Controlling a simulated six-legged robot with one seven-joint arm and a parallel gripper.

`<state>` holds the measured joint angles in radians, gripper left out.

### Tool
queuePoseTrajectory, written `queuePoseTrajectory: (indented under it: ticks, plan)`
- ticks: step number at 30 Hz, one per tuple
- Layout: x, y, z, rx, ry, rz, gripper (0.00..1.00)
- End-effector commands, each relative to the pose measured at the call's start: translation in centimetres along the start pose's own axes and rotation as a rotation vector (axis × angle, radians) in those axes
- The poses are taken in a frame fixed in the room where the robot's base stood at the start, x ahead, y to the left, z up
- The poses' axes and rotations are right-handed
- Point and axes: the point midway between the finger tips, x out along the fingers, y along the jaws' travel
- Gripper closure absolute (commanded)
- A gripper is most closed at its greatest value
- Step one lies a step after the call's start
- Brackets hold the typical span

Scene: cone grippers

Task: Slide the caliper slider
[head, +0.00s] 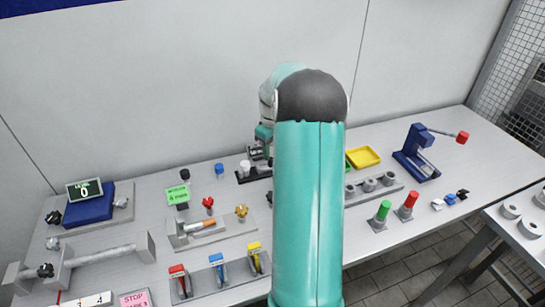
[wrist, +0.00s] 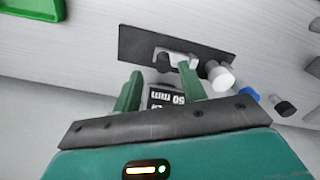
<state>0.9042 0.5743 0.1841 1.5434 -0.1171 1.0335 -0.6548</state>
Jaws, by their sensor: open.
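The caliper shows in the wrist view as a dark base plate (wrist: 138,42) with a light grey slider piece (wrist: 176,58) on it. A white cylindrical knob (wrist: 220,78) stands toward the plate's right end. A small black display (wrist: 166,97) reads "50 mm" upside down. My gripper (wrist: 160,86) is open, its two green fingers on either side of the display, short of the slider piece. I cannot tell whether they touch anything. In the head view the caliper's dark base (head: 243,179) and white knob (head: 245,166) show left of my arm, which hides the rest.
A blue knob (wrist: 249,94) and a black knob (wrist: 285,108) stand right of the caliper in the wrist view. A green tray (wrist: 38,7) is at upper left.

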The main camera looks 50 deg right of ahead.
Motion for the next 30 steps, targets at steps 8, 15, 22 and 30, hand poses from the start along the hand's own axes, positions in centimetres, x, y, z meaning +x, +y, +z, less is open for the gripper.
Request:
queuePoseTrajectory:
  ticks: [8,15,22,30]
  plan:
    - [-6.4,0.1,-0.1,0.000,0.003,0.004,0.58]
    - [-9.5,0.0,0.0,0.000,0.001,0.001,0.58]
    - [-10.0,0.0,0.0,0.000,0.000,0.000,0.58]
    - [-9.9,0.0,0.0,0.000,0.000,0.000,0.58]
